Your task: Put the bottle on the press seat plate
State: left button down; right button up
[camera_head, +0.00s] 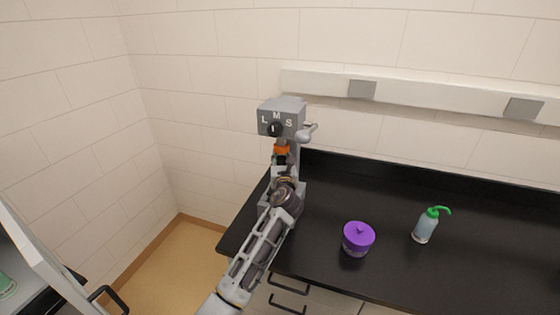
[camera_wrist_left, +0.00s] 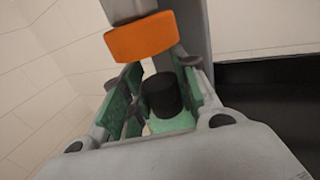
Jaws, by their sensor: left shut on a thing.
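The press (camera_head: 283,117) is a grey machine at the back left end of the counter, with an L M S dial, a side lever and an orange part (camera_head: 281,149) under its head. The orange part also shows close up in the left wrist view (camera_wrist_left: 143,38). My left gripper (camera_head: 283,172) is in front of the press column, below the orange part. It is shut on the bottle, whose black cap (camera_wrist_left: 161,95) and pale green shoulder (camera_wrist_left: 172,123) show between the green finger pads. The seat plate is hidden behind my gripper and arm, so I cannot tell whether the bottle touches it.
A purple lidded jar (camera_head: 357,240) and a wash bottle (camera_head: 425,226) with a green spout stand on the black counter (camera_head: 330,200) to the right. A wall rail (camera_head: 430,91) runs above. An open door (camera_head: 45,245) is at the lower left.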

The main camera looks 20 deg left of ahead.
pick_arm(q)
jog(key=shift+f, duration=0.2)
jog(key=shift+w+a, duration=0.1)
jog(key=shift+w, duration=0.05)
dwell(0.3)
jog(key=c, duration=1.1)
grip_release()
jog(key=shift+f, duration=0.15)
